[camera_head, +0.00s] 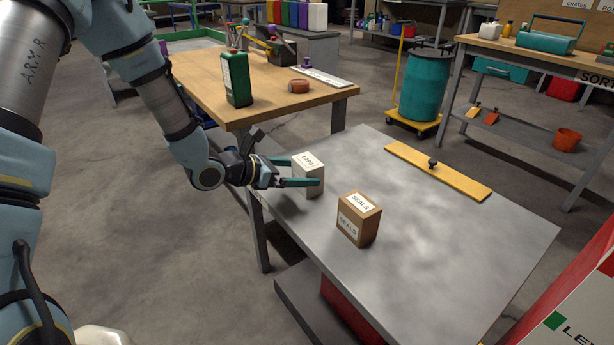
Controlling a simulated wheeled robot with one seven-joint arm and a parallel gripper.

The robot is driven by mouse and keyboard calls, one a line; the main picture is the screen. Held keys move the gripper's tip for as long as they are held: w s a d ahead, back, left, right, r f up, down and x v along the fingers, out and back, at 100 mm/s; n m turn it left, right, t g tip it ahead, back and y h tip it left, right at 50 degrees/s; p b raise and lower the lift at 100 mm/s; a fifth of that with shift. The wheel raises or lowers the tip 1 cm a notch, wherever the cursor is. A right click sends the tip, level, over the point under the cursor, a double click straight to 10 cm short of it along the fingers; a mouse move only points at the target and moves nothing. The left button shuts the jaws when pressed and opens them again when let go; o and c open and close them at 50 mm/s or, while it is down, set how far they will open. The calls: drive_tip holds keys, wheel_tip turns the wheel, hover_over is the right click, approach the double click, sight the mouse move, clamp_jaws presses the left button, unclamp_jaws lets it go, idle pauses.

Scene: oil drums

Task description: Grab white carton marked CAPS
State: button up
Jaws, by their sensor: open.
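The white carton marked CAPS (310,184) stands upright near the left edge of the grey metal table (440,245). My gripper (302,172) reaches in from the left with its teal fingers apart. One finger lies across the near side of the carton and the other shows at its far left side. The carton appears to be at least partly between the fingers. I cannot tell whether either finger touches it. The near finger hides part of the carton's front.
A brown SEALS box (359,219) stands close by, to the right and nearer. A yellow bar with a black knob (435,170) lies along the table's far edge. A wooden bench (200,90) with a green container (236,78) stands behind. The table's right part is clear.

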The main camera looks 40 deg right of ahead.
drive_tip(key=shift+x, duration=2.8)
drive_tip(key=shift+w, duration=0.1)
drive_tip(key=c, duration=1.1)
drive_tip(key=shift+c, duration=0.2)
